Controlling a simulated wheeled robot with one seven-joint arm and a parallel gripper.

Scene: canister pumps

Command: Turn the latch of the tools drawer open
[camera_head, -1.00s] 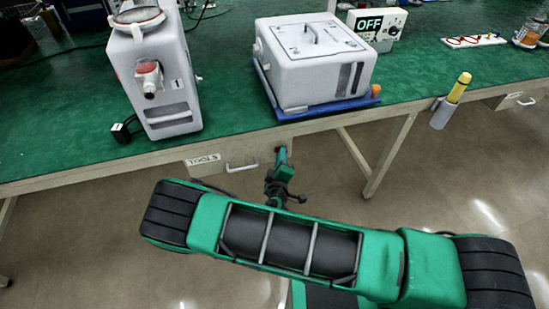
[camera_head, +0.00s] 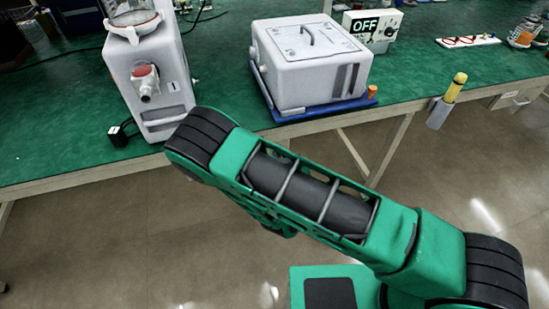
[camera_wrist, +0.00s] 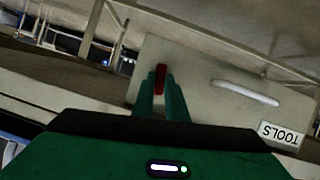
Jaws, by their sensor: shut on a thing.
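The tools drawer front (camera_wrist: 205,75) is a pale panel in the wrist view, which shows it upside down. It has a "TOOLS" label (camera_wrist: 283,135) and a white bar handle (camera_wrist: 246,93). A small red latch (camera_wrist: 160,72) is at the end of the panel away from the label. My gripper (camera_wrist: 160,86) has its green fingers shut on the latch, one on each side. Part of the latch is hidden between them. In the head view my arm covers the gripper, the latch and nearly all of the drawer.
Above the drawer is a green-topped bench (camera_head: 225,70). A white dispenser marked 1 (camera_head: 150,75) and a white boxy unit (camera_head: 310,65) on a blue tray stand near its edge. A yellow-handled tool (camera_head: 455,88) sits in a holder at the front. Bench legs (camera_head: 390,150) stand to the right.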

